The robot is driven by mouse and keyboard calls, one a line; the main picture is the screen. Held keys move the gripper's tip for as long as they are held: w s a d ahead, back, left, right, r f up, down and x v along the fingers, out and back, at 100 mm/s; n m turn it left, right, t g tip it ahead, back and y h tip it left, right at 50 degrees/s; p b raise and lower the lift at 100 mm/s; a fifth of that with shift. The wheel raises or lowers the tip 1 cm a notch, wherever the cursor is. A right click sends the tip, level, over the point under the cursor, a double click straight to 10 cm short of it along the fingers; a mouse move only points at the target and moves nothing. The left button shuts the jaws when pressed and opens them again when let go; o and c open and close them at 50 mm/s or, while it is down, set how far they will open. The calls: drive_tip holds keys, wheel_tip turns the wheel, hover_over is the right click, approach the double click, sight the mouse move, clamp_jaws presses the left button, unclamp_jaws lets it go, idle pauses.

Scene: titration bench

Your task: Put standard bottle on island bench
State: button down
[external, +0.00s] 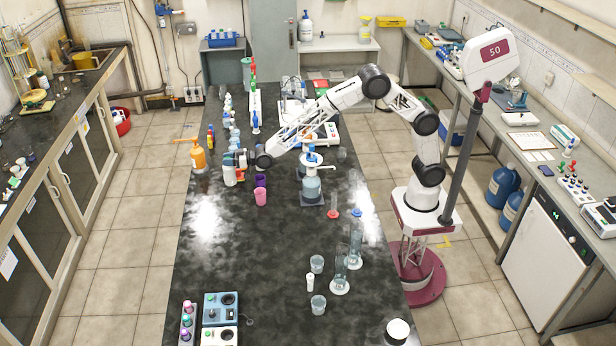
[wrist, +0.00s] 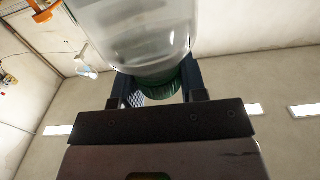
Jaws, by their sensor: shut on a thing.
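My gripper (external: 240,159) is over the left side of the dark island bench (external: 245,275), with my arm reaching across from the right. In the wrist view my gripper (wrist: 160,92) is shut on the standard bottle (wrist: 135,28), a clear bottle with a green cap (wrist: 165,82). The cap end lies between the two dark fingers. In the external view a pale bottle (external: 229,175) shows just below my fingers and looks like the held one. Whether its base touches the bench top is hard to tell. Its label is not readable.
Cylinders and beakers (external: 317,264) stand front right. The bench's front-left middle is clear.

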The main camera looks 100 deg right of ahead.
sight(230, 173)
drive_tip(key=shift+f, duration=2.3)
drive_tip(key=shift+f, duration=2)
drive_tip(key=c, duration=0.7)
unclamp_jaws()
drive_tip(key=shift+s, duration=1.4)
drive_tip(key=shift+s+r, duration=0.1)
drive_tip(key=shift+r, duration=3.55)
